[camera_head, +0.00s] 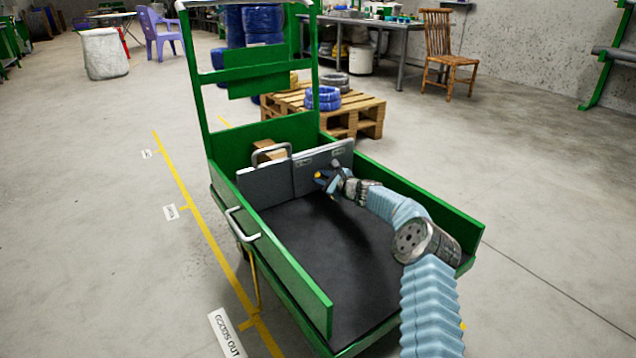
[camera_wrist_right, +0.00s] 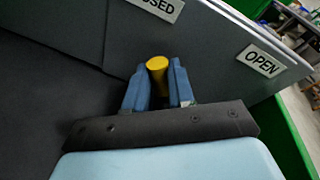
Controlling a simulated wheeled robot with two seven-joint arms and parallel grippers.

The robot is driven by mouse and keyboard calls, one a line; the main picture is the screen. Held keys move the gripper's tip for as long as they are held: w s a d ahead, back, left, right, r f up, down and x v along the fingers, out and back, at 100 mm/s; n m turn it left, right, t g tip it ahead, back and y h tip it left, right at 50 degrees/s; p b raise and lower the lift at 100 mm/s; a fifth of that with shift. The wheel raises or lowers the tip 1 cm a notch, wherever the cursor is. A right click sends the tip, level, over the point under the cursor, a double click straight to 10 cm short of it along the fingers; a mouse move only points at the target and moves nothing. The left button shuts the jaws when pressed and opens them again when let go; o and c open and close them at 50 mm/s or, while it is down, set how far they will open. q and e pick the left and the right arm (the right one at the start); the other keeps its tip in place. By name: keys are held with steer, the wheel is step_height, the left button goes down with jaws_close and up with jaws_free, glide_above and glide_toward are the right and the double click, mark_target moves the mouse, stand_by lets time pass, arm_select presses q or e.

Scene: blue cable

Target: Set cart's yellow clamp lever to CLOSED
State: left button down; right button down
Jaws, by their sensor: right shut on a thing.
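The green cart (camera_head: 290,285) stands in the middle of the head view, with a grey upright panel (camera_head: 262,184) across its bed. The yellow clamp lever (camera_wrist_right: 157,64) shows as a rounded yellow knob in the right wrist view, and as a small yellow spot in the head view (camera_head: 317,175). My right gripper (camera_wrist_right: 158,88) is shut on the lever, with one blue finger on each side of it. An OPEN label (camera_wrist_right: 262,62) is right of the lever and a CLOSED label (camera_wrist_right: 160,7), partly cut off, is at the top. The lever's base is hidden. My left gripper is not in view.
A metal handle (camera_head: 240,224) sits on the left wall. A wooden pallet (camera_head: 357,116) with cable coils (camera_head: 323,98) stands behind the cart. The floor to the left is open.

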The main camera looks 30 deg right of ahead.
steer(key=shift+f, duration=0.1)
steer(key=shift+a, duration=0.1)
stand_by(0.4)
steer(key=c, duration=1)
jaws_free()
steer(key=shift+o, duration=0.2)
steer(key=shift+s, duration=0.3)
steer(key=b+v, duration=0.2)
steer(key=v, duration=1.1)
steer(key=shift+s, duration=0.1)
